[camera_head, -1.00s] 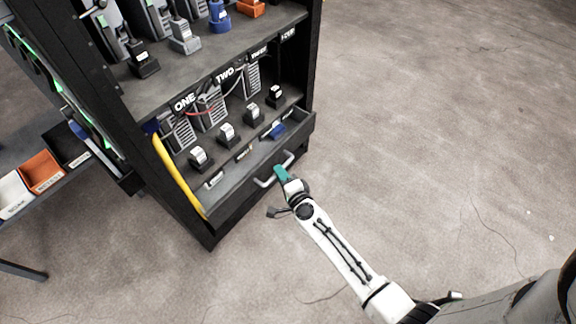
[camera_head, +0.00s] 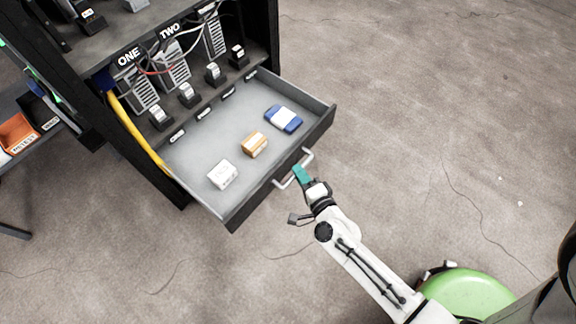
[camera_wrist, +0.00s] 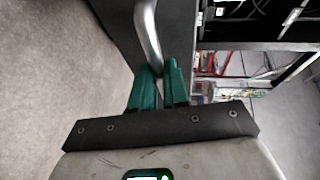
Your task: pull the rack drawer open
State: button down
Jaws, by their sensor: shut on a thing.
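The rack drawer (camera_head: 206,146) stands well out from the dark rack (camera_head: 190,197), with its grey inside showing. In it lie a white box (camera_head: 222,174), an orange box (camera_head: 254,144) and a blue and white item (camera_head: 283,118). My gripper (camera_head: 300,174), with teal fingers, is shut on the drawer's bar handle (camera_head: 282,185) near the middle of the drawer front (camera_head: 262,192). In the wrist view the handle (camera_wrist: 147,32) runs down between the two teal fingers (camera_wrist: 158,85). The fingertips' exact contact is partly hidden.
Labelled black holders (camera_head: 187,95) stand on the shelf above the drawer. A yellow hose (camera_head: 136,130) hangs at the rack's left side. Orange and white bins (camera_head: 17,132) sit at the far left. The concrete floor (camera_head: 420,110) to the right is clear.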

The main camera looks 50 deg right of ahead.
jog(key=shift+s, duration=1.05)
jog(key=c, duration=1.1)
grip_release()
jog(key=p+v, duration=0.1)
jog(key=v, duration=0.9)
jog(key=shift+s+a+r+p, duration=0.1)
jog(key=shift+s+p, duration=0.25)
jog(key=shift+p, duration=0.05)
jog(key=shift+w, duration=0.1)
